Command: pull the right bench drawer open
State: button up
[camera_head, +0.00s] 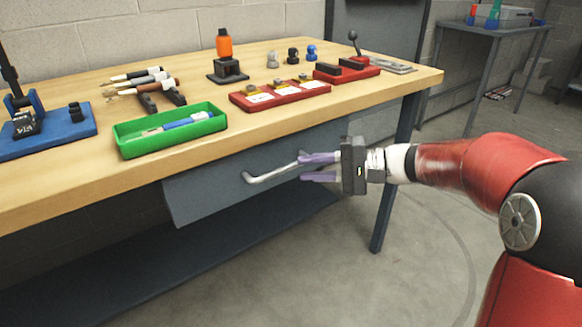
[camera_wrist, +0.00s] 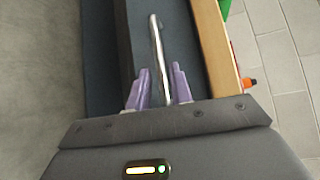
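The grey bench drawer (camera_head: 212,192) hangs under the wooden bench top (camera_head: 300,118); its front also shows in the wrist view (camera_wrist: 182,38). It looks shut or nearly so. A pale metal bar handle (camera_head: 270,174) runs across its front, and it also shows in the wrist view (camera_wrist: 157,45). My gripper (camera_head: 318,167) with purple fingers is at the right end of the handle. In the wrist view my gripper (camera_wrist: 160,88) is open, with the bar between the two fingers and narrow gaps beside it. The handle's right end is partly hidden by the fingers.
On the bench top are a green tray (camera_head: 170,145), a blue stand (camera_head: 45,140), red holders (camera_head: 280,95) and an orange-topped item (camera_head: 224,42). A dark bench leg (camera_head: 395,185) stands behind my gripper. The floor in front of the drawer is clear.

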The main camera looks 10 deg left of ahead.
aim_at(289, 169)
jog(key=a, duration=0.3)
jog(key=a+f, duration=0.1)
jog(key=a, duration=0.1)
jog(key=shift+s+a, duration=0.3)
jog(key=shift+a, duration=0.05)
grip_shut()
